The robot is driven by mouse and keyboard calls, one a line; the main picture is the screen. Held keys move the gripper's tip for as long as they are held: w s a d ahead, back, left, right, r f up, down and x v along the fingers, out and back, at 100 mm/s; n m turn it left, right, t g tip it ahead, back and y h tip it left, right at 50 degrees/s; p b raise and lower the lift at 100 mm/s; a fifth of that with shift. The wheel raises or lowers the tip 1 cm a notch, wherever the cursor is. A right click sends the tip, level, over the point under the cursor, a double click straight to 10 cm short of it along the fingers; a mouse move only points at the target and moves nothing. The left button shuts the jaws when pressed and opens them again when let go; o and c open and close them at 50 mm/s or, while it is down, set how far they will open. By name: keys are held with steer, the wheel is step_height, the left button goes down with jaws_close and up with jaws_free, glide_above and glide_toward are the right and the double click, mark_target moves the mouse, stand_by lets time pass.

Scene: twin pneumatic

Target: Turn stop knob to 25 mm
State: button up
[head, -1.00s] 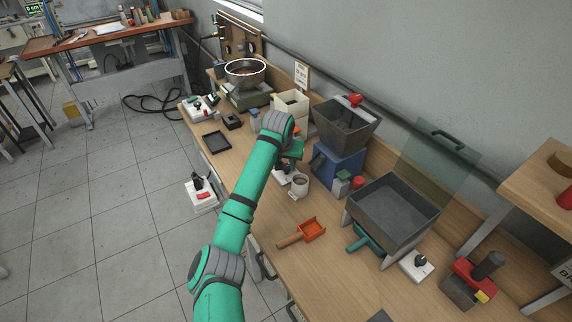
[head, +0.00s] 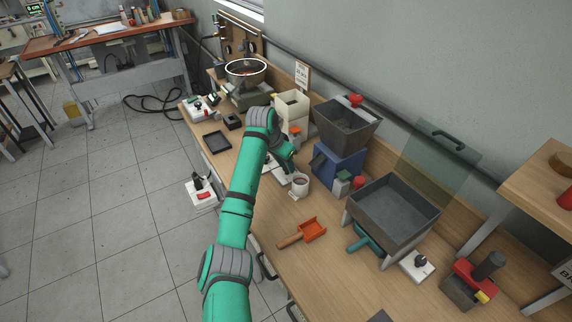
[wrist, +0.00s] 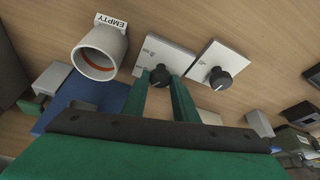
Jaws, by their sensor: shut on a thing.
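In the wrist view, two white plates each carry a round black knob. The fingers of my gripper (wrist: 160,84) reach to the left plate (wrist: 152,52), one on each side of its black knob (wrist: 159,75), and are shut on it. This looks like the stop knob, but the plate's small marks are too small to read, so its setting cannot be told. The second knob (wrist: 219,77) sits on the right plate (wrist: 224,58), apart from the fingers. In the head view, my arm hides most of the plates and the fingers.
A white cup (wrist: 98,60) with an "EMPTY" tag stands left of the plates; it also shows in the head view (head: 300,187). A blue hopper machine (head: 340,165), an orange scoop (head: 312,230) and a grey bin (head: 393,213) stand nearby.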

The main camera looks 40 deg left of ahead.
steer(key=m+h, duration=0.1)
steer(key=m, duration=0.2)
steer(key=m+h, duration=0.1)
steer(key=m, duration=0.1)
steer(key=shift+a+m+g, duration=0.2)
steer(key=shift+m+g, duration=0.2)
steer(key=shift+m, duration=0.3)
steer(key=o, duration=1)
steer(key=v, duration=1)
steer(key=shift+a+r, duration=0.3)
steer(key=shift+r, duration=0.1)
